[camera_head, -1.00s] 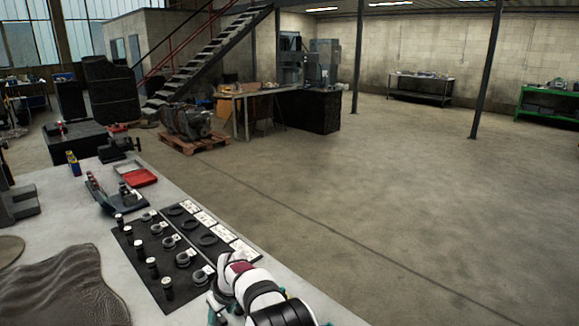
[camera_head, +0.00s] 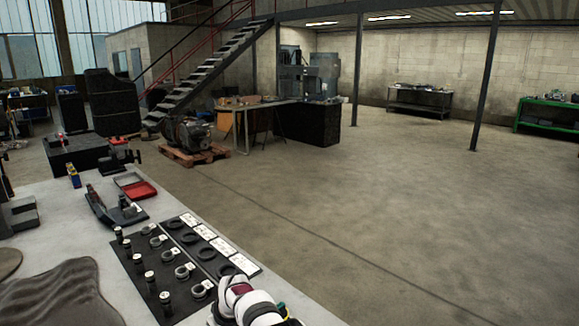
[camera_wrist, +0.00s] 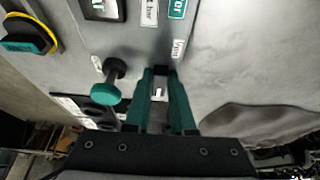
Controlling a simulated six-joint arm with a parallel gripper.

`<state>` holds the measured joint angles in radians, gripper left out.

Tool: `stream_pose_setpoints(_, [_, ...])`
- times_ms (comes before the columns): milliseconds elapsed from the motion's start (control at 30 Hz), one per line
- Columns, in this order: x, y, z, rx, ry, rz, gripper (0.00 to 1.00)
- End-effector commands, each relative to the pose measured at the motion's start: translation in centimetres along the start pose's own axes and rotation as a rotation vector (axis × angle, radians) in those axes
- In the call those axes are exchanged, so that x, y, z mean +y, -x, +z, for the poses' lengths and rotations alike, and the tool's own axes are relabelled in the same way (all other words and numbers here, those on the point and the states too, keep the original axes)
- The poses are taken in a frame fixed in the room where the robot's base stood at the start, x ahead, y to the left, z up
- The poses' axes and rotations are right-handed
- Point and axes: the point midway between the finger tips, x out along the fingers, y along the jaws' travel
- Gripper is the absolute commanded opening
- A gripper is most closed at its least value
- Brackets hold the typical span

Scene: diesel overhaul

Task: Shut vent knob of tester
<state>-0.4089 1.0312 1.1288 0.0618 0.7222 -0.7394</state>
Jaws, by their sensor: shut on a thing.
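In the wrist view the grey face of the tester (camera_wrist: 215,45) fills the upper middle. My gripper (camera_wrist: 160,74) has two teal fingers pointing up at this face. The fingers are shut on a small dark part, taken as the vent knob (camera_wrist: 160,70), beside a small white label (camera_wrist: 178,49). The fingers hide most of it, so how it is turned cannot be told. A black lever with a teal round end (camera_wrist: 107,92) stands to the left, apart from the fingers. In the head view my fingertips and the tester are out of frame.
On the bench in the head view lies a black mat (camera_head: 158,272) with several small parts. A red tray (camera_head: 140,191) stands beyond it. A wrinkled dark cloth (camera_head: 62,300) covers the near left. Open floor (camera_head: 400,220) lies to the right.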

Motion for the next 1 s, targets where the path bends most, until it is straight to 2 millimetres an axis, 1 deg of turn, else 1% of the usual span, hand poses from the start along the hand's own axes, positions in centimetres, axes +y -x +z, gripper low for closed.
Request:
stream_pose_setpoints(67, [0.14,-0.01,0.02,-0.001,0.031,-0.014,0.00])
stream_pose_setpoints(200, [0.45,-0.02,-0.08,0.002,0.223,-0.096,0.00])
stream_pose_setpoints(300, [0.47,-0.03,-0.12,0.002,0.312,-0.132,0.00])
stream_pose_setpoints(567, [0.47,-0.02,-0.12,0.001,0.337,-0.143,0.00])
stream_pose_setpoints(700, [0.83,-0.18,-0.25,0.003,0.545,-0.229,0.00])
stream_pose_setpoints(800, [0.83,-0.16,-0.30,0.002,0.629,-0.264,0.00])
stream_pose_setpoints(1000, [0.80,-0.05,-0.31,0.002,0.647,-0.272,0.00])
